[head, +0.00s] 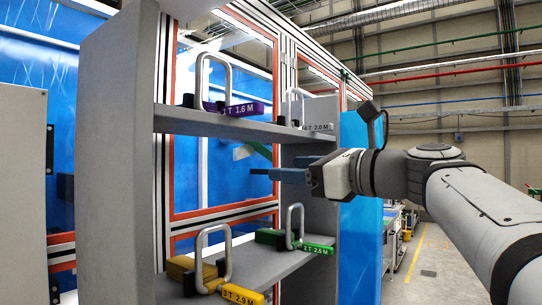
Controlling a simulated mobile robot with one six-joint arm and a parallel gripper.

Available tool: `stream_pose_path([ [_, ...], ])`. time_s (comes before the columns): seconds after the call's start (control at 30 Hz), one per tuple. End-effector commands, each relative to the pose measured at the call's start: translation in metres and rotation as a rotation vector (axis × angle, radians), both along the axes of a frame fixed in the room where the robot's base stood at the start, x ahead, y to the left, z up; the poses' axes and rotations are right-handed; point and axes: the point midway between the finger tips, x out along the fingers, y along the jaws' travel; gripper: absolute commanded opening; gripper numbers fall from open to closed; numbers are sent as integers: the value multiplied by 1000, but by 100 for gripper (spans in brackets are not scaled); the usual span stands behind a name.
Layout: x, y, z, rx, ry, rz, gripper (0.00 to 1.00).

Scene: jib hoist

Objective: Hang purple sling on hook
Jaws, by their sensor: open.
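The purple sling (245,108) sits on the upper shelf in the head view, at its left part. It has a purple tag reading 1.6 M and a pale upright loop standing above it. Small dark posts stand beside it. My gripper (283,167) is open and empty, reaching in from the right with its fingers pointing left. In the picture it is below and to the right of the purple sling, around the height of the upper shelf's underside, and apart from the sling. No hook is recognisable in this view.
A grey-tagged sling (318,127) stands farther right on the upper shelf (200,124). Green (316,248) and yellow (238,294) slings stand on the lower shelf (264,268). The rack's side panel (115,165) borders the left. Open floor (430,265) shows at the right.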

Motion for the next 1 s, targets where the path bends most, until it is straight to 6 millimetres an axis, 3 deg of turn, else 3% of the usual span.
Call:
stream_pose_path([
  [0.1,-6,-6,45,206,23,44,58],
  [0.23,-11,-8,70,318,42,83,58],
  [0.47,-3,5,82,343,47,96,58],
  [1.0,45,66,104,340,47,94,58],
])
